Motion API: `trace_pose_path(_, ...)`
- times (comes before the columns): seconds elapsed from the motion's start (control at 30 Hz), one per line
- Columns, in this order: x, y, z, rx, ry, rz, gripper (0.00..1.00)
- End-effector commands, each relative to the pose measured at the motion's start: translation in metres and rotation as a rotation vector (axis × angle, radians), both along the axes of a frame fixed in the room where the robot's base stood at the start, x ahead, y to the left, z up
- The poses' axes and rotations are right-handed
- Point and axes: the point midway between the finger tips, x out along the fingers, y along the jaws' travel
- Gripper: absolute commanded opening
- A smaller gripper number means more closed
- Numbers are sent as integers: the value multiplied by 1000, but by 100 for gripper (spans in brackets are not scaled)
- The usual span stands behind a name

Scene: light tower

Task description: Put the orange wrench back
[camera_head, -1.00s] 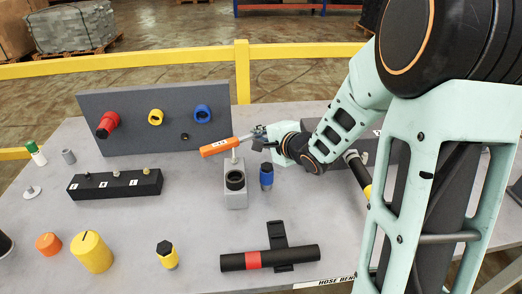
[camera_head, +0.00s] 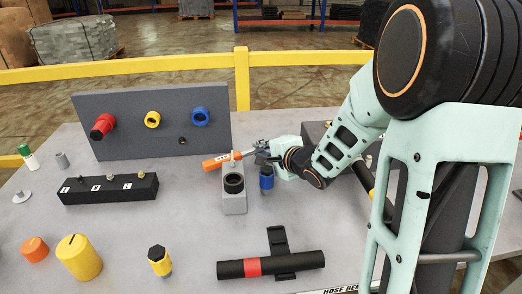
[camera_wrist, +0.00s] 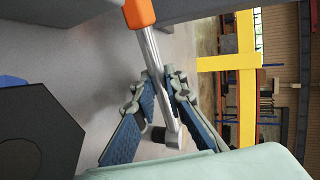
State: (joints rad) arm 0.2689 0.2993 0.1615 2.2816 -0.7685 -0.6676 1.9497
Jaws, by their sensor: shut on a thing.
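The orange wrench (camera_head: 216,161) has an orange handle and a metal shaft. It lies roughly level in the head view, its handle pointing left above the back of the grey block (camera_head: 234,199) with a round dark opening. My gripper (camera_head: 262,152) is shut on the wrench's metal shaft. In the wrist view the shaft (camera_wrist: 153,62) passes between the blue-padded fingers of my gripper (camera_wrist: 167,100), with the orange handle (camera_wrist: 139,13) at the top. Whether the handle touches the block cannot be told.
A dark panel (camera_head: 100,143) with red, yellow and blue fittings stands behind. A black block (camera_head: 110,188) is at left. A black tube with a red band (camera_head: 290,262) lies in front. Yellow caps and a yellow rail (camera_head: 150,65) also show.

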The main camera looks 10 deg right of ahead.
Motion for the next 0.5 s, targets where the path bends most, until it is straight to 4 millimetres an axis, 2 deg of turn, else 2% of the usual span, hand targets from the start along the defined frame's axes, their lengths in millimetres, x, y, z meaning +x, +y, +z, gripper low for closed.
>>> trace_pose_path(0.1,0,0,-1,0,1,0,18)
trace_pose_path(0.5,-4,-2,6,0,-1,-1,18)
